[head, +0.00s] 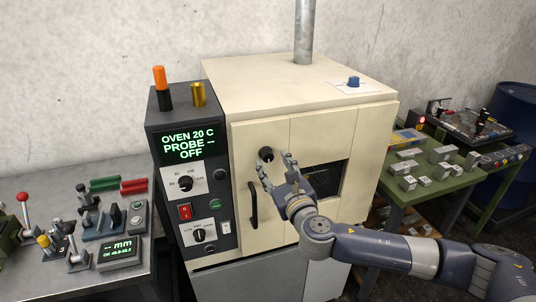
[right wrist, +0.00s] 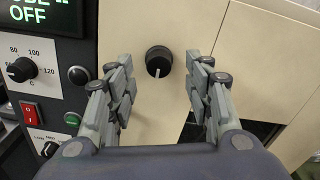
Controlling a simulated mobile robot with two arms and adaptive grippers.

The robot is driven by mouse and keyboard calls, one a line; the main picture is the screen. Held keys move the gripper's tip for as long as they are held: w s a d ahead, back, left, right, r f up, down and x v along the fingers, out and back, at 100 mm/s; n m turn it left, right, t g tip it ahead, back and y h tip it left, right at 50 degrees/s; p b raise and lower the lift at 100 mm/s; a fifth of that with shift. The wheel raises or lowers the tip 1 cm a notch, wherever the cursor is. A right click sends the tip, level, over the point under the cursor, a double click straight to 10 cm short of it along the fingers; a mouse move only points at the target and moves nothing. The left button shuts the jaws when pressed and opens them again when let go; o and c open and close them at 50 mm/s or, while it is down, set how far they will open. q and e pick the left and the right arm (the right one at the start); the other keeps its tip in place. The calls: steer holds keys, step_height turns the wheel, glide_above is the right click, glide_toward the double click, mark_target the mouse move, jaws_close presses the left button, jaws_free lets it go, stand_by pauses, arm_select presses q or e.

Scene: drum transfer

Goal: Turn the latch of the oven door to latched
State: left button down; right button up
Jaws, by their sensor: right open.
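The oven (head: 270,110) is a cream box with its front door (head: 275,215) shut or nearly so. The latch (head: 266,154) is a round black knob high on the door. In the right wrist view the latch (right wrist: 158,62) shows a pale pointer mark aimed down. My right gripper (head: 274,163) is open in front of the door, just below and right of the latch in the head view. In the right wrist view its fingers (right wrist: 160,90) stand either side of the latch, apart from it. My left gripper is not in view.
A black door handle (head: 252,205) is below the latch. A dark control panel (head: 190,190) with display, knobs and a red switch (head: 185,211) is left of the door. A grey bench (head: 40,185) is at left; a green table (head: 440,185) with metal blocks is at right.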

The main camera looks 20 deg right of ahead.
mark_target(269, 157)
steer(key=w, duration=0.3)
steer(key=shift+w+a+p, duration=0.2)
steer(key=shift+w+p, duration=0.05)
steer(key=shift+p, duration=0.15)
steer(key=shift+w, duration=0.55)
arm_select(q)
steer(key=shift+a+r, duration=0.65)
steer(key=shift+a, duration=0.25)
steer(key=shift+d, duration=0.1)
arm_select(e)
steer(key=shift+c, duration=0.2)
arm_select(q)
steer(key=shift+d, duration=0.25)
arm_select(e)
steer(key=c, duration=1)
